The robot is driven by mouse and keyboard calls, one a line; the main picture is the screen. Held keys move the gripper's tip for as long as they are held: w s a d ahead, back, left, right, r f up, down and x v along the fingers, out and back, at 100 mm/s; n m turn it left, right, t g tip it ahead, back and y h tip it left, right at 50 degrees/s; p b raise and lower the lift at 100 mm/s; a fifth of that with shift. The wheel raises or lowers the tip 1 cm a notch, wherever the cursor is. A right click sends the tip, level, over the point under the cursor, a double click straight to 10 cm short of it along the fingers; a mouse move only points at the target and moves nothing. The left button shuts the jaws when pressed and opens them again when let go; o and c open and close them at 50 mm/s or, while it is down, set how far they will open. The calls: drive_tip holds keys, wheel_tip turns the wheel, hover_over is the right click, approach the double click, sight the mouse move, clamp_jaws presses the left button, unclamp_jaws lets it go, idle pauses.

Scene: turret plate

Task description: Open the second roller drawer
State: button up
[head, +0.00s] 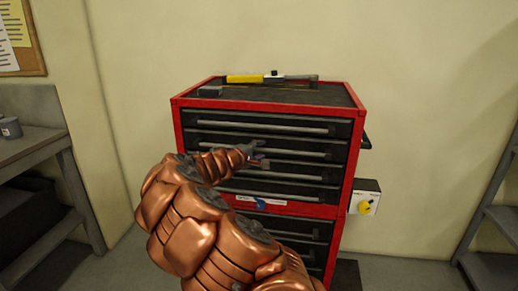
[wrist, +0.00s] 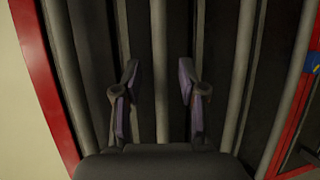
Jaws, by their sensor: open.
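The red roller cabinet (head: 355,150) has black drawers with long grey bar handles. The second drawer's handle (head: 310,153) is the second bar from the top, partly hidden by my gripper. My gripper (head: 257,151) is at the drawer fronts, level with about the second handle. In the wrist view my gripper (wrist: 157,88) is open, and the second handle (wrist: 160,50) runs between its two fingers with a gap on both sides. I cannot tell how deep the fingers reach around the bar. The second drawer looks flush with the others.
The first handle (wrist: 66,80) and third handle (wrist: 240,80) run on either side of my fingers. Tools with a yellow grip (head: 245,79) lie on the cabinet top. A switch box (head: 364,198) sits on its right side. A workbench (head: 30,140) stands left.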

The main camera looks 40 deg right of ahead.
drive_tip(key=shift+x, duration=0.8)
drive_tip(key=shift+c, duration=0.3)
drive_tip(key=shift+r, duration=0.1)
clamp_jaws()
